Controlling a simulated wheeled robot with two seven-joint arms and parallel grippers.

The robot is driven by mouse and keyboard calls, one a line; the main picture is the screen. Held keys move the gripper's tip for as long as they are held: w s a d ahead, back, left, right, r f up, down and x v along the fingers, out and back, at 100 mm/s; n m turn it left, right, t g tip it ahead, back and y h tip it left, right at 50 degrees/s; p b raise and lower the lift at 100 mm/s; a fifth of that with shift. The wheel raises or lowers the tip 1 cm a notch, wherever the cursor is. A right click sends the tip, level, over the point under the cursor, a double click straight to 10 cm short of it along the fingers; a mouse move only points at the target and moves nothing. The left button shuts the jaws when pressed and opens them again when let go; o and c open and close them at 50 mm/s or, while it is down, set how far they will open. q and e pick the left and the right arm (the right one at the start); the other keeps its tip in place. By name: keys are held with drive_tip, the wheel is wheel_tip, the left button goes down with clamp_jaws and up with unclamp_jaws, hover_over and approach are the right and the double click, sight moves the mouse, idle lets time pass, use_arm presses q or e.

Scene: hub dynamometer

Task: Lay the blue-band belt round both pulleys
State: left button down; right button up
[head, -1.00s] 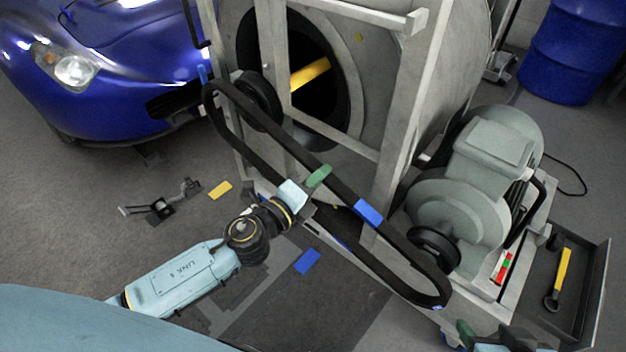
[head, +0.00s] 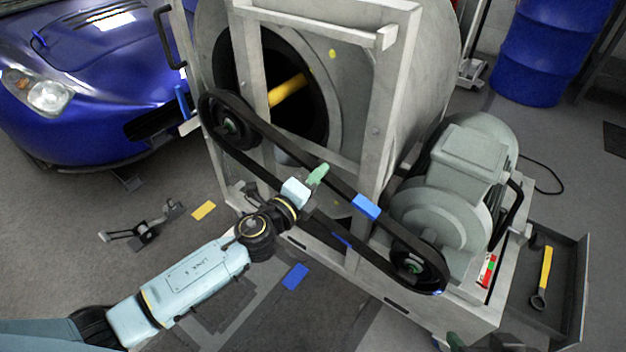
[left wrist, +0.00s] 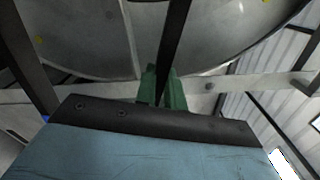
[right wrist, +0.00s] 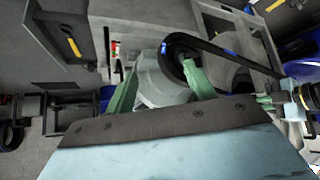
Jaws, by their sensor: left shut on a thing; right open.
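The black belt (head: 283,147) with its blue band (head: 366,207) runs slantwise as a long loop. In the head view its ends surround the upper left pulley (head: 230,128) and the lower right motor pulley (head: 408,264). I cannot tell how deeply it sits in either groove. My left gripper (head: 318,174) is shut on the upper run, between the pulleys; the belt (left wrist: 174,45) also passes between its green fingers in the left wrist view. My right gripper (right wrist: 159,72) is open and empty beside the motor, near the belt's right end; only its edge shows in the head view.
A grey frame (head: 382,120) with a large drum stands behind the belt. The motor (head: 450,200) is at right, beside a tray (head: 568,300) holding a yellow-handled tool (head: 543,275). A blue car (head: 90,100) and a blue barrel (head: 550,50) stand behind.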

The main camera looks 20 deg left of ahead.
use_arm(q)
drive_tip(key=shift+x, duration=1.4)
drive_tip(key=shift+r, duration=0.1)
drive_tip(key=shift+s+a+f+b, duration=0.1)
drive_tip(key=shift+s+f+b, duration=0.15)
drive_tip(key=shift+s+b, duration=0.05)
drive_tip(key=c, duration=1)
unclamp_jaws()
drive_tip(key=shift+v, duration=5)
